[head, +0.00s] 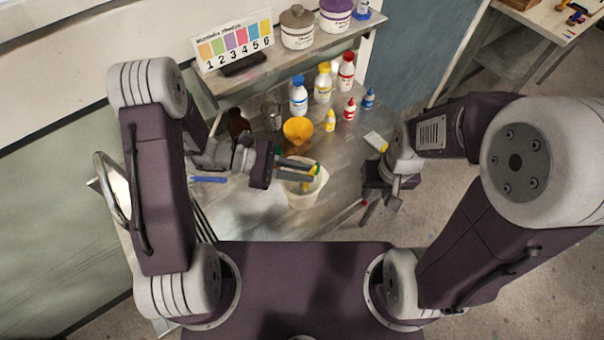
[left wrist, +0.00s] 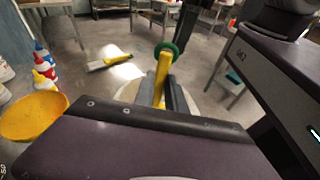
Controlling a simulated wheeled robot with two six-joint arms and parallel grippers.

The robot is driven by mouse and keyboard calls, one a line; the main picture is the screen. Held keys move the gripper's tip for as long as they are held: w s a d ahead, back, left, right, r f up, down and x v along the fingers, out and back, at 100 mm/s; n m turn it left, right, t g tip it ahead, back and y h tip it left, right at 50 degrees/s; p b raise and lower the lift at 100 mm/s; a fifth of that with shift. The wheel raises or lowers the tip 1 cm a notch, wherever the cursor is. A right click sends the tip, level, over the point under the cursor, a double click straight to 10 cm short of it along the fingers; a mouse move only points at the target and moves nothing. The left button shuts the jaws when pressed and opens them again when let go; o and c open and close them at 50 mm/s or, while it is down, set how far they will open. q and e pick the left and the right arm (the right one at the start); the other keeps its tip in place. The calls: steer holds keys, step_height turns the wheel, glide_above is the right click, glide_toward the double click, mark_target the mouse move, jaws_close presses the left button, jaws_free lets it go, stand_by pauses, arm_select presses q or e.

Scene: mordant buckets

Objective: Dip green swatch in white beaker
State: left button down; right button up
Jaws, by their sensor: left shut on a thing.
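My left gripper (head: 302,170) is shut on a yellow piece with a green end, which I take for the green swatch (head: 316,169). In the left wrist view the yellow part stands between the fingers (left wrist: 163,85) with a green ring (left wrist: 178,47) at its end. The white beaker (head: 306,199) stands on the bench directly under the left fingers, which cover part of its opening. I cannot tell how deep the swatch sits relative to the rim. My right gripper (head: 379,211) is apart at the bench's right edge, its fingers spread and empty.
An orange bowl (head: 298,130) stands behind the beaker, with a glass jar (head: 271,115) and several bottles further back. A yellow-and-white item (head: 376,141) lies to the right. A blue strip (head: 209,180) lies left. A shelf (head: 290,62) overhangs the back.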

arm_select(q)
steer(key=shift+s+a, duration=0.15)
steer(key=shift+s, duration=0.6)
step_height(320, 180, up, 13)
steer(key=p, duration=1.1)
steer(key=shift+r, duration=0.1)
stand_by(2.5)
step_height(320, 180, up, 5)
steer(key=p, duration=0.4)
steer(key=shift+p, duration=0.3)
